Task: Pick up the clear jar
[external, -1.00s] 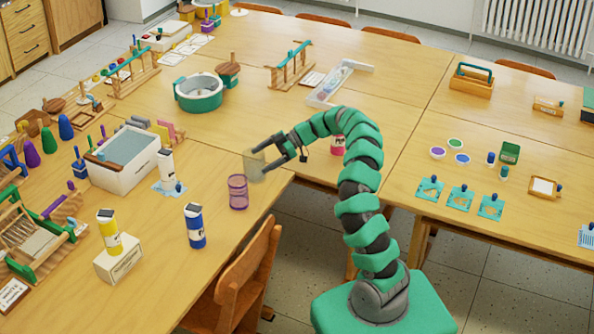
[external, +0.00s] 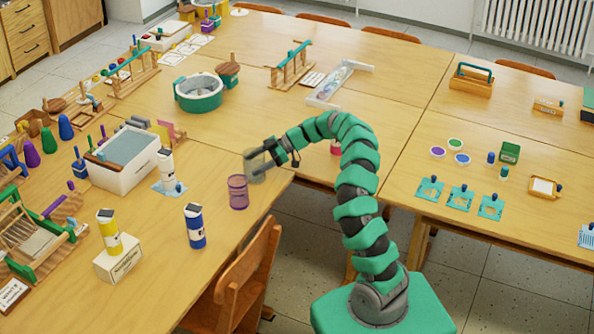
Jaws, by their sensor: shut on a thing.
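The clear jar (external: 254,166) is a see-through greyish cylinder near the front edge of the left table. My gripper (external: 263,159) is shut on it from the right, with the fingers at its upper part. The jar looks upright or nearly so. I cannot tell whether its base touches the table.
A purple mesh cup (external: 238,192) stands just in front of the jar. A blue bottle (external: 195,226) and a white bottle (external: 166,168) stand to the left. A wooden chair (external: 247,270) is at the table edge. Bare tabletop lies behind the jar.

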